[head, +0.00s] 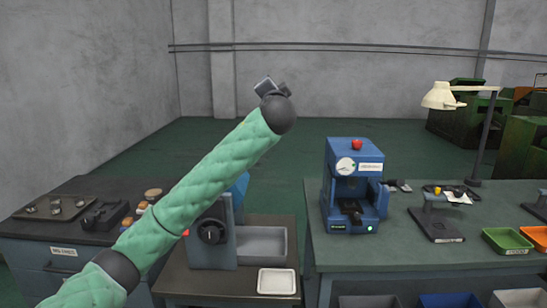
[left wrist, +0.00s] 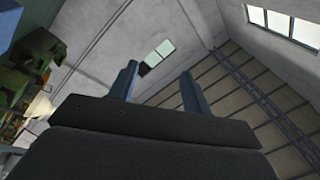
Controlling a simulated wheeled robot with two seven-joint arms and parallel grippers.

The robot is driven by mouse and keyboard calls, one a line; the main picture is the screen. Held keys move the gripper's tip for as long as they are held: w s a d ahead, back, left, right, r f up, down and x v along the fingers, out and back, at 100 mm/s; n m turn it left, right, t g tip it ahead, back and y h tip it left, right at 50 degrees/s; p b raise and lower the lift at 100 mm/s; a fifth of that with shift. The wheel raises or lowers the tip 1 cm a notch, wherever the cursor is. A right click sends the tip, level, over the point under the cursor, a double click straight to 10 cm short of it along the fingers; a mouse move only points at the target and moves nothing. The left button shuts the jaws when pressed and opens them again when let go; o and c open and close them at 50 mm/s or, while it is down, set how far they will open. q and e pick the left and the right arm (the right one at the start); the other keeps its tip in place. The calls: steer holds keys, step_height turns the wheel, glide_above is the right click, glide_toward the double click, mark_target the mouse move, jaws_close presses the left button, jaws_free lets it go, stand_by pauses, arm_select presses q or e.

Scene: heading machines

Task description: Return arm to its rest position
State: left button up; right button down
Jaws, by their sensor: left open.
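My left arm (head: 205,180), in a green quilted sleeve, comes in from the lower left of the head view and rises towards the middle. Its dark round joint (head: 279,113) is high, against the far floor and wall. A small grey part of the hand (head: 265,86) shows above the joint; the fingers cannot be made out there. In the left wrist view my left gripper (left wrist: 158,72) has two blue-grey fingers spread apart with nothing between them. It points up at the wall and ceiling. My right gripper is in neither view.
A blue machine (head: 354,185) with a red button stands on the right bench, near a lamp (head: 442,97) and colored trays (head: 507,240). A grey machine (head: 211,235), partly behind my arm, and a white tray (head: 277,281) are on the middle table. Open air surrounds the raised hand.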

arm_select(q)
steer(key=s+a+f+n+g+h, duration=0.15)
steer(key=s+a+f+g, duration=0.25)
steer(key=s+f, duration=1)
steer(key=s+a+f+n+g, duration=0.3)
steer(key=s+a+f+g, duration=0.15)
steer(key=f, duration=1.95)
steer(key=s+a+f+n+g+h, duration=0.15)
steer(key=s+a+f+g, duration=0.55)
steer(key=f, duration=1.1)
steer(key=s+f+g, duration=0.1)
steer(key=s+f, duration=0.7)
steer(key=s, duration=0.3)
steer(key=s+f+n+g, duration=0.1)
steer(key=s+f, duration=0.8)
steer(key=s, duration=0.3)
steer(key=s+f+n+g+y, duration=0.1)
steer(key=s+f, duration=0.7)
steer(key=s, duration=0.3)
steer(key=shift+s+f, duration=0.35)
steer(key=shift+f, duration=0.05)
steer(key=shift+g, duration=0.25)
